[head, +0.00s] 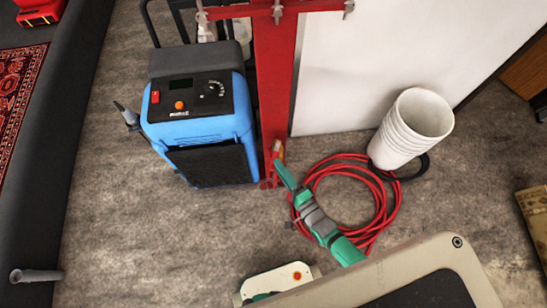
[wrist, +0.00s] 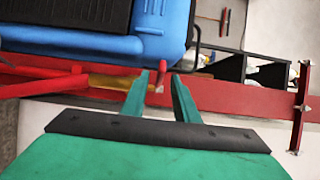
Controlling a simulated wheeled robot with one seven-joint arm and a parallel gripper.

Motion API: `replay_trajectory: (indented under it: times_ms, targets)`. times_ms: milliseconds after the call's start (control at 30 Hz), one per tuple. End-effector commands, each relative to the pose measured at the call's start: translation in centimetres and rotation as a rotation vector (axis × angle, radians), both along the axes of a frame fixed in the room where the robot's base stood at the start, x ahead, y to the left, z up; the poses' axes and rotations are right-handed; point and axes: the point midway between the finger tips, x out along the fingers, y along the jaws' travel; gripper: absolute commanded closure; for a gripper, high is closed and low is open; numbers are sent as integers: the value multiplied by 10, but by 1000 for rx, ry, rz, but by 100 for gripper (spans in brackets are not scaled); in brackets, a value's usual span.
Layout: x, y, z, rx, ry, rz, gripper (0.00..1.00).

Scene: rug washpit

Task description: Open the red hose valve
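The valve sits low on a red upright post (head: 274,75), with a brass-yellow body (wrist: 115,82) and a small red handle (wrist: 162,67). In the head view the yellow body (head: 280,150) shows small at the post, partly behind my gripper. My gripper (wrist: 159,77) has green fingers, apart, with nothing held between them. The red handle's end shows between or just beyond the fingertips; I cannot tell whether they touch it. In the head view my gripper (head: 279,166) reaches the post's lower part from the lower right.
A blue machine (head: 205,125) stands close left of the post. A red hose (head: 385,215) lies coiled on the floor at right, beside a stack of white buckets (head: 400,138). A white panel (head: 385,60) stands behind. Grey floor (head: 120,220) is clear at lower left.

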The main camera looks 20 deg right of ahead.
Motion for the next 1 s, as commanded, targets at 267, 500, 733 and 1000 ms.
replay_trajectory:
  times_ms: [267, 500, 733, 1000]
  targets:
    - [-28, -7, 0, -1, -1, 0, 73]
    - [-31, -9, 0, 0, -1, -2, 73]
    - [-32, -10, 0, 0, -1, -5, 73]
    - [-37, -9, 1, -25, 0, -6, 73]
